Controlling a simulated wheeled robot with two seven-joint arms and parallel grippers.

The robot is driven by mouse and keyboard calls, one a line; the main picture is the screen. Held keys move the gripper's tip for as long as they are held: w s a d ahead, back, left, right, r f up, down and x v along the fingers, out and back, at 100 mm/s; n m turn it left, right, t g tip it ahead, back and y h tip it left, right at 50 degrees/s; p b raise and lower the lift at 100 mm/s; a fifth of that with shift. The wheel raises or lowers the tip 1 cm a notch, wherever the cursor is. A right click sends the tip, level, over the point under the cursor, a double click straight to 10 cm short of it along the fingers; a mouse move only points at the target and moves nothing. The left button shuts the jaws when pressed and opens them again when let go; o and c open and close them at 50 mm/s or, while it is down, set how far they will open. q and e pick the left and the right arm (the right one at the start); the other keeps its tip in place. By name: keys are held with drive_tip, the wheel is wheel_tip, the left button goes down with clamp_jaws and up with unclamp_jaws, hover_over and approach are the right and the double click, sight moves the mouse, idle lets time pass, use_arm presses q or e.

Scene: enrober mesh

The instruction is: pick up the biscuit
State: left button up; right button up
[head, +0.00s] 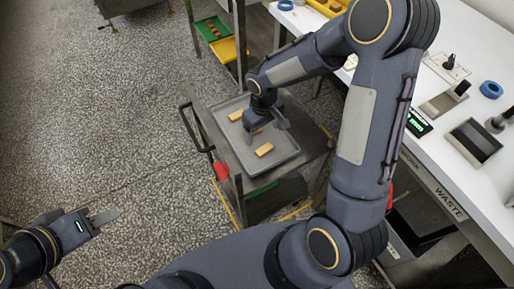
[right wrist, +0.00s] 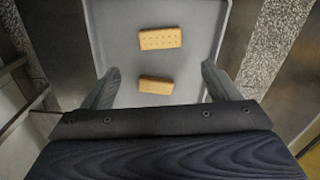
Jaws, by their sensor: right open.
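Two tan rectangular biscuits show in the head view on the grey tray (head: 291,150): the far-left biscuit (head: 236,115) and the nearer biscuit (head: 264,149). A small tan patch shows beneath my right gripper (head: 268,128), which partly covers it. My right gripper is open above the tray. In the right wrist view, one biscuit (right wrist: 155,85) lies between the two spread fingers, apart from both, and another biscuit (right wrist: 160,38) lies farther out on the tray. My left gripper (head: 104,217) is at lower left, far from the tray; its finger gap is unclear.
The tray rests on a dark metal cart (head: 316,145) with a handle at its left. A white counter (head: 446,136) with tools and a blue ring (head: 491,90) stands at right. Green and yellow trays sit on a rack behind. The speckled floor at left is clear.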

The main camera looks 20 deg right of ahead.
sight(265, 149)
drive_tip(key=shift+f, duration=0.55)
drive_tip(key=f, duration=0.2)
drive_tip(key=s+f+b, duration=0.1)
drive_tip(key=f, duration=0.2)
drive_tip(key=shift+s+d+f, duration=0.15)
drive_tip(key=shift+s+f, duration=0.05)
drive_tip(key=shift+f, duration=0.6)
drive_tip(key=shift+c, duration=0.4)
drive_tip(key=c, duration=0.8)
